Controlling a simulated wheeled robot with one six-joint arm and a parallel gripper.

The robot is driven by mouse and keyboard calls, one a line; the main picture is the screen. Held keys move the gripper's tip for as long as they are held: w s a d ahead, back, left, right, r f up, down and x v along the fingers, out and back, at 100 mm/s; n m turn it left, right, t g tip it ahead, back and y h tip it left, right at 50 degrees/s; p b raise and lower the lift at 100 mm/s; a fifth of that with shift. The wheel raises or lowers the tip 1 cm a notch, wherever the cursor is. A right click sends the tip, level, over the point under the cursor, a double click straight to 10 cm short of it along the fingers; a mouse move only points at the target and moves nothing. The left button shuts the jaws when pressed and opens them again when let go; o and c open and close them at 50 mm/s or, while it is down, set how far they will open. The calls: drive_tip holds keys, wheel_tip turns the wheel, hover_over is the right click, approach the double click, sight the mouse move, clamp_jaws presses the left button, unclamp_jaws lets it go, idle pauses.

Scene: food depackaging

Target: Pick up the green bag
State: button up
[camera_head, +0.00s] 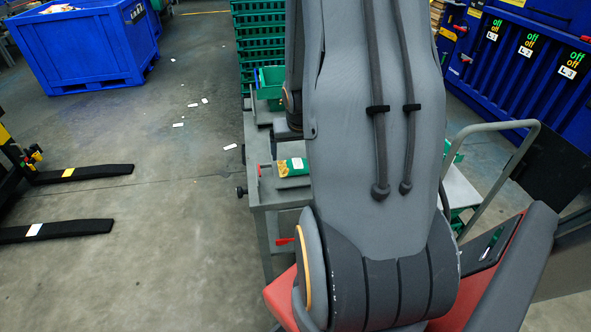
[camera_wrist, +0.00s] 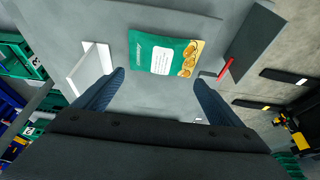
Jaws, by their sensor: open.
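The green bag (camera_wrist: 163,54) lies flat on a grey table (camera_wrist: 158,98) in the wrist view. It has white lettering and a picture of golden food at its right end. In the head view the bag (camera_head: 292,167) shows beside my arm, partly hidden by it. My gripper (camera_wrist: 160,80) is open and empty. Its two dark blue fingers stand apart, and the bag lies just beyond the fingertips, in line with the gap between them. I see no contact. My arm hides the gripper in the head view.
A red-handled part (camera_wrist: 225,69) stands right of the bag and a white upright plate (camera_wrist: 88,68) left of it. In the head view, stacked green crates (camera_head: 262,40) stand behind the table, a blue bin (camera_head: 85,45) is at the upper left, and the floor between is mostly free.

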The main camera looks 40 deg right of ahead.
drive_tip(key=shift+x, duration=1.4)
drive_tip(key=c, duration=0.7)
